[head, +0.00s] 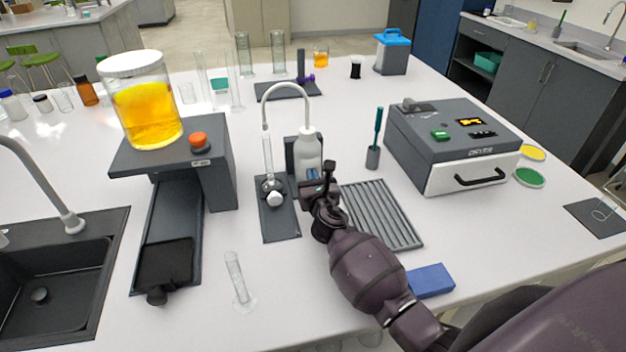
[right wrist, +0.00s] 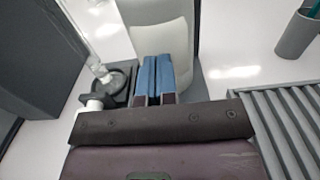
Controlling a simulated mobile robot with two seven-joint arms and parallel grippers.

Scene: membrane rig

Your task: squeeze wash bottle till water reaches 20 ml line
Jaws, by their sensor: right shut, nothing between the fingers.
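The white wash bottle (head: 308,150) stands upright in the middle of the bench, against a dark holder. Its curved spout arches left over a slim clear tube (head: 268,158) on a dark rig base (head: 281,224). The tube's markings and water level are too small to read. My right gripper (head: 313,175) is at the lower front of the bottle. In the right wrist view its blue fingertips (right wrist: 161,76) are together, in front of the bottle (right wrist: 160,30), with nothing between them. I cannot tell whether they touch it. My left gripper is not in view.
A grooved rack (head: 382,215) lies right of the rig, and a grey box with a drawer (head: 450,140) stands behind it. A dark stand (head: 225,170) with a yellow-filled jar (head: 148,110) is on the left. A small cylinder (head: 236,275) stands in front, with clear bench around it.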

